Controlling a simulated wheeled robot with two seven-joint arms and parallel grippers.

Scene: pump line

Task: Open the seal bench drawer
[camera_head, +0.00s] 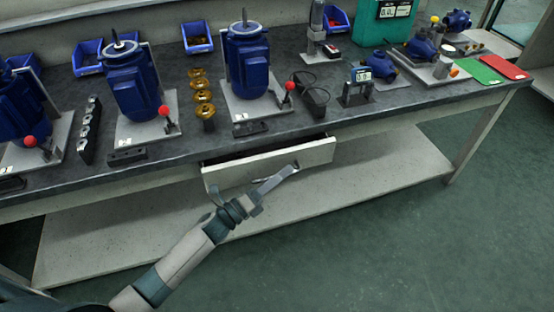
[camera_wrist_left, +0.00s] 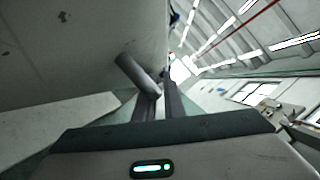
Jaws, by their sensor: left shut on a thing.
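The seal bench drawer (camera_head: 225,176) is a pale front under the bench's dark top. It stands partly pulled out, with a dark gap showing above its front. My left gripper (camera_head: 293,167) reaches up from below and is at the drawer front. In the left wrist view the gripper (camera_wrist_left: 156,100) is shut on the drawer's bar handle (camera_wrist_left: 139,76), which stands out from the pale drawer front (camera_wrist_left: 80,45). The drawer's inside is mostly hidden in the head view. My right gripper is in neither view.
The bench top (camera_head: 330,125) carries blue motors (camera_head: 247,62) on plates with red-knobbed levers, brass parts (camera_head: 203,97), blue bins and a teal device (camera_head: 385,22). A lower shelf (camera_head: 390,168) runs beneath the drawer. The green floor (camera_head: 400,250) in front is clear.

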